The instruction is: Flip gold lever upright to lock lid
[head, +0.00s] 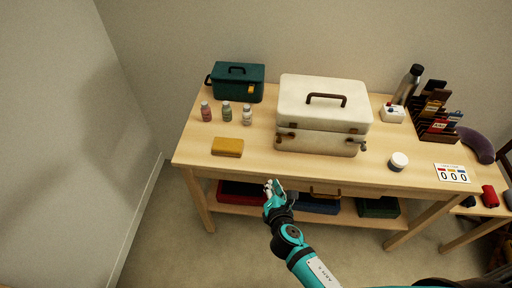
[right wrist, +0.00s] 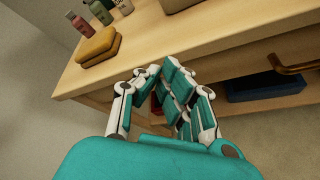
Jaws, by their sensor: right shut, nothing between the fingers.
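A cream suitcase (head: 322,103) with a brown top handle stands on the wooden table, its lid down. A small brownish-gold latch piece (head: 279,138) shows at its front left and another (head: 363,146) at its front right; they are too small to tell exactly how each lever lies. In the right wrist view only a bit of the suitcase's lower edge (right wrist: 178,4) shows. My right gripper (head: 273,187) is shut and empty, in front of the table's front edge, below and left of the suitcase, apart from it. It also shows in the right wrist view (right wrist: 163,85). My left gripper is not in view.
A teal box (head: 225,80) with a yellow latch, several small bottles (head: 227,112) and a mustard block (head: 227,147) sit left. A white jar (head: 398,161), card (head: 452,173), flask (head: 409,84) and rack (head: 432,115) sit right. A drawer handle (head: 325,193) juts below the tabletop.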

